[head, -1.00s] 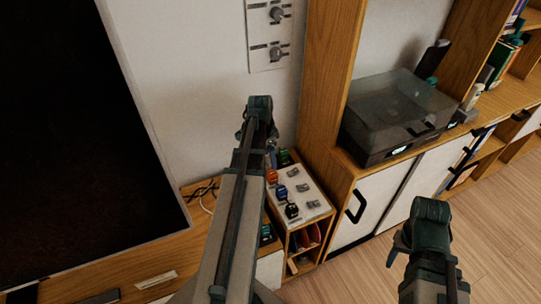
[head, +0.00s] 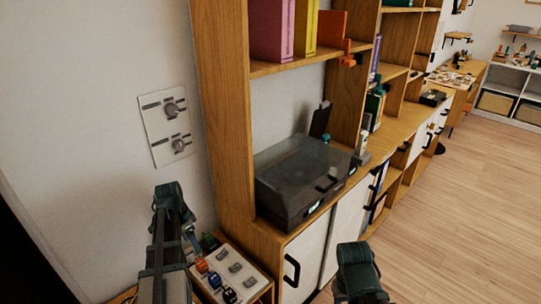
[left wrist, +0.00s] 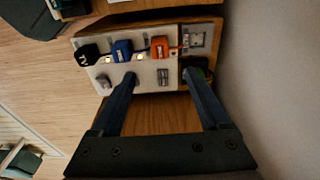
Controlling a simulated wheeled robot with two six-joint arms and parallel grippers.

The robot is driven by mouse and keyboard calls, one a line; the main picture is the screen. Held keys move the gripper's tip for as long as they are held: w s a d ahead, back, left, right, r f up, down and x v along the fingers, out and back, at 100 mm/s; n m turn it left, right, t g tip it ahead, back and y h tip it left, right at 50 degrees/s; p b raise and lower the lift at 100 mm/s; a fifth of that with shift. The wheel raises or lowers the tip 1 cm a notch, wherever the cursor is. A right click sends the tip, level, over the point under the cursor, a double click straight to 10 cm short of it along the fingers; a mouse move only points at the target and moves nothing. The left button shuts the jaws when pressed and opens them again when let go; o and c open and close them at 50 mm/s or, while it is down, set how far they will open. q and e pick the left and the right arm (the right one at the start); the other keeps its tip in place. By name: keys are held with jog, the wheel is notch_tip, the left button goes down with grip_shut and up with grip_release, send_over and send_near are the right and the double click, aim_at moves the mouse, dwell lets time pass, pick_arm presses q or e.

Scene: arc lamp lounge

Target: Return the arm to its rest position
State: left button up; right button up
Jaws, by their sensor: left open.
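My left arm stands up at the lower left of the head view, its dark teal joint (head: 168,196) in front of the wall. The fingers point at a white panel (left wrist: 110,76) with a black, a blue and an orange block and grey pieces. The panel also shows in the head view (head: 251,277). My right arm's teal joint (head: 357,268) shows at the bottom; its gripper does not show.
A grey box with a clear lid (head: 300,178) stands on a wooden cabinet (head: 268,240) right of the panel. A wall plate with two knobs (head: 167,124) is above my left arm. Open wooden floor (head: 450,215) lies to the right.

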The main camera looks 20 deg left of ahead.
pick_arm(q)
jog(key=d+r+g+p, duration=0.1)
jog(key=d+r+p, duration=0.1)
jog(key=d, duration=0.8)
jog(key=d+r+p, duration=0.2)
jog(key=d, duration=0.9)
jog(key=s+d+r+y+p, duration=0.1)
jog(key=s+d, duration=0.3)
jog(key=d, duration=0.5)
jog(key=s+d+r+n+p, duration=0.1)
jog(key=s+d+r+p, duration=0.2)
jog(key=d, duration=0.6)
jog(key=shift+s+n+y, duration=0.3)
jog(key=shift+s+y, duration=0.1)
jog(key=shift+s, duration=0.25)
